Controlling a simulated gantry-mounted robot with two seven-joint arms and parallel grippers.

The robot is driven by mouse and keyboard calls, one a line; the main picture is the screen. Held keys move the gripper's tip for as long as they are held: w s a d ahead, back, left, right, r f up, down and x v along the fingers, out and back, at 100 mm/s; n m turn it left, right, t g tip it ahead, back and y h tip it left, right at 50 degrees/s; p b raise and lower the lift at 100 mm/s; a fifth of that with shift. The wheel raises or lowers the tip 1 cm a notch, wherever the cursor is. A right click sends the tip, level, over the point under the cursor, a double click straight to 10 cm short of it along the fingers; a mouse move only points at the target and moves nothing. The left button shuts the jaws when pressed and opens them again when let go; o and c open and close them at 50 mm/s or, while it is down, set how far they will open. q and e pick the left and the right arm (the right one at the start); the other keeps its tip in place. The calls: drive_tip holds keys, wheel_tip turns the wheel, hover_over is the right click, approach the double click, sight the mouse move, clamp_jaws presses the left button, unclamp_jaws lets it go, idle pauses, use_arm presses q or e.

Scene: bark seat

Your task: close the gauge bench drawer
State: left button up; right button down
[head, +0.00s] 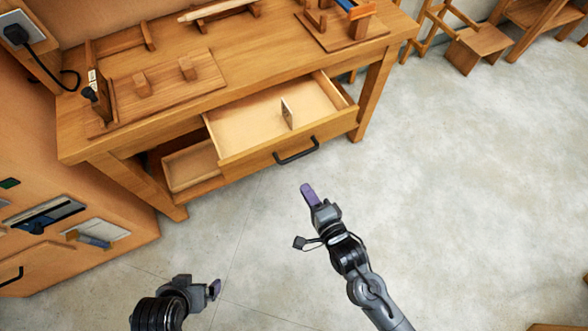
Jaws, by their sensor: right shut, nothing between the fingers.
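The gauge bench (90,148) is a wooden workbench at the upper left of the head view. Its drawer (243,158) is pulled out, with a black bar handle (296,152) on the front. A small upright divider piece (287,113) stands inside the drawer. My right gripper (308,194) is shut and empty, in front of the drawer, below and slightly right of the handle in the picture, apart from it. My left gripper (214,288) is low in the view, away from the bench; its finger opening cannot be made out.
A wooden board with two blocks (165,90) lies on the bench top. A shelf box (193,166) sits under the bench. A wooden cabinet (110,210) stands at the left. A stool (478,45) is at the upper right.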

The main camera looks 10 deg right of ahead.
drive_tip(key=b+x, duration=0.3)
drive_tip(key=x, duration=0.6)
drive_tip(key=shift+w, duration=0.2)
